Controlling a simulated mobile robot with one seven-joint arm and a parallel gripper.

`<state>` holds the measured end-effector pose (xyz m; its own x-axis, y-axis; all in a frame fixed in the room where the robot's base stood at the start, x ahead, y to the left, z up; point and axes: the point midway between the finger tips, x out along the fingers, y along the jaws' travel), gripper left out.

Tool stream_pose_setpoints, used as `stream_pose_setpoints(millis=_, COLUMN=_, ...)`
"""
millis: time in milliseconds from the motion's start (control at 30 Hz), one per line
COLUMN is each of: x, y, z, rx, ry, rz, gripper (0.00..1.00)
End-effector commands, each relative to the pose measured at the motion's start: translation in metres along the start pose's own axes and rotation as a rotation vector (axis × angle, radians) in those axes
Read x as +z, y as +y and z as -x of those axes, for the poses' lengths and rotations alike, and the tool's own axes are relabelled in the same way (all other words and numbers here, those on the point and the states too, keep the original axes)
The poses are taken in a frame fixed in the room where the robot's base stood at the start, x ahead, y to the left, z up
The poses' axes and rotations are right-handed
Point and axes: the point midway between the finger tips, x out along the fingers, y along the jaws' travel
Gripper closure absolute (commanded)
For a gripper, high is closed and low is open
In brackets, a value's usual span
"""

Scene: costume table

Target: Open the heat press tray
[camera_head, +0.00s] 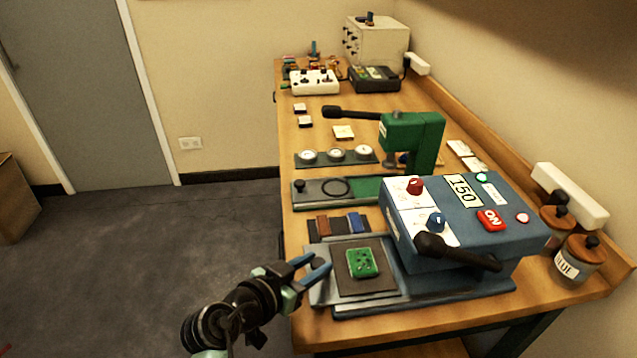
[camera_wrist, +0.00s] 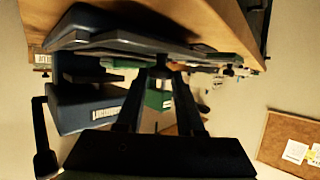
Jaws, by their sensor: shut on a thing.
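The blue heat press (camera_head: 470,225) stands at the near end of the table, with a red ON button, knobs and a "150" display. Its flat metal tray (camera_head: 318,251) sticks out to the left of the press body. A dark pad (camera_head: 345,284) and a green patterned piece (camera_head: 362,262) lie on it. My gripper (camera_head: 316,270) is at the tray's left edge, its fingers shut on the tray handle, which they mostly hide in the head view. In the wrist view, my gripper's fingers (camera_wrist: 160,78) close around a small dark handle (camera_wrist: 161,71) under the tray edge.
The press's black-knobbed lever (camera_head: 455,252) reaches over its front. Colour strips (camera_head: 337,224) and a green button press (camera_head: 410,140) stand behind. Jars (camera_head: 580,262) stand at right.

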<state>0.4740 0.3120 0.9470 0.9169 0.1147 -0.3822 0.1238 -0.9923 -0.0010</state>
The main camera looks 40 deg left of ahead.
Motion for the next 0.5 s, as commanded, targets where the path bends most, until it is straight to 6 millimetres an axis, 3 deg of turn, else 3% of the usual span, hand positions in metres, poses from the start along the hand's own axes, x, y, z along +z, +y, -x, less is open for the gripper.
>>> stream_pose_setpoints(millis=33, x=0.0, y=0.0013, z=-0.0007, rx=0.003, ry=-0.001, rz=0.001, gripper=0.58)
stream_pose_setpoints(millis=167, x=-0.0001, y=0.0013, z=-0.0008, rx=0.003, ry=-0.001, rz=0.001, gripper=0.35)
stream_pose_setpoints(millis=500, x=-0.0003, y=0.0009, z=0.0014, rx=0.002, ry=0.0, rz=0.001, gripper=0.34)
